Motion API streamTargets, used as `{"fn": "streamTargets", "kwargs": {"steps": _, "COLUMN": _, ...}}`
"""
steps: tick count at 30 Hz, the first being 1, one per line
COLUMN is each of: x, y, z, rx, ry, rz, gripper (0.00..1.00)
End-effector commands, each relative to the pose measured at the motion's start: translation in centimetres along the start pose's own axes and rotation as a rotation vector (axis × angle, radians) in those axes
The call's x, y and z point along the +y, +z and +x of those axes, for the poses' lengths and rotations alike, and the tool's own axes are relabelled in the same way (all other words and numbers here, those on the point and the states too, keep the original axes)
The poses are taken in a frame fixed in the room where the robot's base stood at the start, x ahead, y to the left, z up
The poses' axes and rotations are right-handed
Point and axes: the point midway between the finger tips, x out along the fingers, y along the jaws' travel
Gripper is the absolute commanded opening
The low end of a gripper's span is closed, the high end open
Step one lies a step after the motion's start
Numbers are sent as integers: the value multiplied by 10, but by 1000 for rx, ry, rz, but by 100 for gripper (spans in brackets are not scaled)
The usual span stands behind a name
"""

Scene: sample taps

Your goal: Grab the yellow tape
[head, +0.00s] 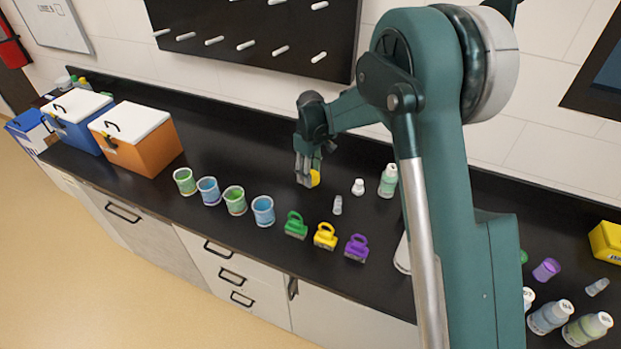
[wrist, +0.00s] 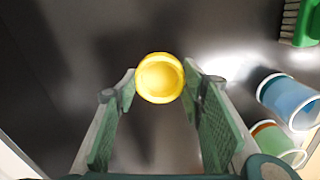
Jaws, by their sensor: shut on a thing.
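The yellow tape (wrist: 160,78) is a small round yellow piece, seen end-on between my fingertips in the wrist view. It also shows as a yellow patch at the fingertips in the head view (head: 315,178), partly hidden by a finger. My gripper (head: 307,180) is over the middle of the black counter, pointing down. In the wrist view its two green-padded fingers (wrist: 158,85) touch the tape on both sides. I cannot tell whether the tape still rests on the counter.
Green, yellow and purple brushes (head: 325,236) stand at the counter's front edge. Several cups (head: 235,200) stand to the left, beyond them an orange box (head: 155,150) and a blue box. A white bottle (head: 388,181) and a small white bottle (head: 358,187) stand right of my gripper.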

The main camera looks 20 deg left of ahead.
Motion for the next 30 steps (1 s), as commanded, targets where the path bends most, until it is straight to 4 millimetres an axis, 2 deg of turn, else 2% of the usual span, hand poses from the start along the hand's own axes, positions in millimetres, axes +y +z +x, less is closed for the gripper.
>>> {"fn": "streamTargets", "kwargs": {"steps": 9, "x": 0, "y": 0, "z": -49, "rx": 0, "ry": 0, "rz": 0, "gripper": 28}}
{"fn": "streamTargets", "kwargs": {"steps": 15, "x": 0, "y": 0, "z": -67, "rx": 0, "ry": 0, "rz": 0, "gripper": 28}}
{"fn": "streamTargets", "kwargs": {"steps": 30, "x": 0, "y": 0, "z": -72, "rx": 0, "ry": 0, "rz": 0, "gripper": 28}}
